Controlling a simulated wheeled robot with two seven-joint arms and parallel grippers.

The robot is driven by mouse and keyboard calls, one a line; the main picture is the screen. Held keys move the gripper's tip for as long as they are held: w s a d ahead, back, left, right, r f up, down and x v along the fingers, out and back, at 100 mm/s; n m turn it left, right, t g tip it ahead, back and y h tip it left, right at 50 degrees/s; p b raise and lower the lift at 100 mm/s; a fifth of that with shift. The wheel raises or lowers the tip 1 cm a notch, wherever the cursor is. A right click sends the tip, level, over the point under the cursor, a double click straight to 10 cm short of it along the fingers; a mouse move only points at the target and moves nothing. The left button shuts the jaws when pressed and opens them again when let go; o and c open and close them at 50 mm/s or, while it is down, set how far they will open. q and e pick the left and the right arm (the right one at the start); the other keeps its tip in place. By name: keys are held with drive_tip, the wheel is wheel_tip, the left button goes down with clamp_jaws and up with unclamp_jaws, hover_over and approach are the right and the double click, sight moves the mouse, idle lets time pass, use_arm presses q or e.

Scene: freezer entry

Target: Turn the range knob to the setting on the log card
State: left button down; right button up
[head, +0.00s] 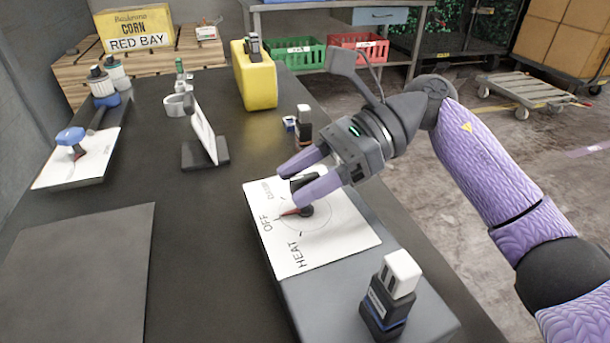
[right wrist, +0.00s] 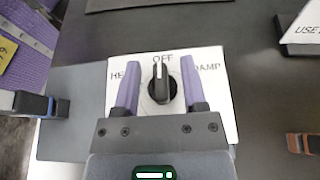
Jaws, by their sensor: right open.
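The black range knob (head: 307,210) sits on a white plate (head: 340,243) lettered HEAT, OFF and DAMP. In the right wrist view the knob (right wrist: 160,86) has its ridge and pointer toward OFF. My right gripper (head: 291,184) is open over the plate. In the right wrist view its two purple fingers (right wrist: 160,70) lie on either side of the knob, with a gap at each side. A tilted card on a dark stand (head: 203,135), perhaps the log card, is seen nearly edge-on, so its writing is unreadable. My left gripper is not in view.
A black-and-white device (head: 389,293) stands on the grey box near the knob plate. A small dark bottle (head: 304,125) and a yellow case (head: 254,78) stand farther back. A blue-handled fixture (head: 72,138) is at left. The dark counter between is mostly clear.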

clamp_jaws()
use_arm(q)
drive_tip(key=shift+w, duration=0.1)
